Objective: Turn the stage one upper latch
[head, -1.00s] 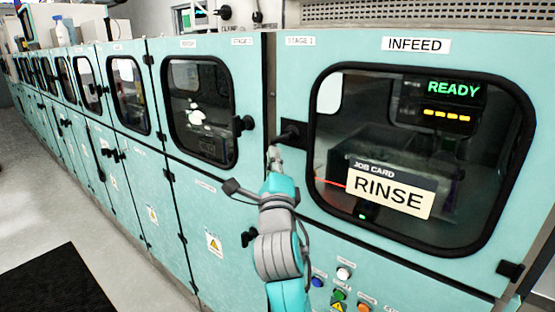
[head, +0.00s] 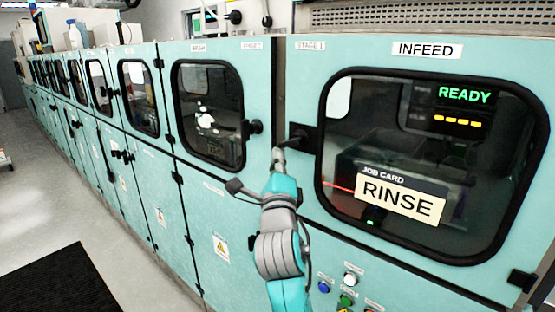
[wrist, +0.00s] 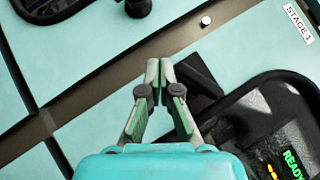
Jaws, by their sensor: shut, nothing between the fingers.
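The stage one upper latch (head: 299,139) is a black handle on a black plate, left of the INFEED window on the teal stage 1 door (head: 300,75). Its lever points left and slightly down. My gripper (head: 278,153) is shut and empty at the lever's left end. In the wrist view the fingertips (wrist: 160,66) are together, and the latch lever (wrist: 199,76) lies just right of the right finger. Whether they touch I cannot tell. Part of the latch is hidden behind that finger in the wrist view.
The INFEED window (head: 430,215) has a raised black frame right of the latch. Another door's black knob (head: 252,129) stands out to the left. A row of coloured buttons (head: 347,300) sits below. The floor (head: 130,262) in front is clear except for a black mat (head: 55,282).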

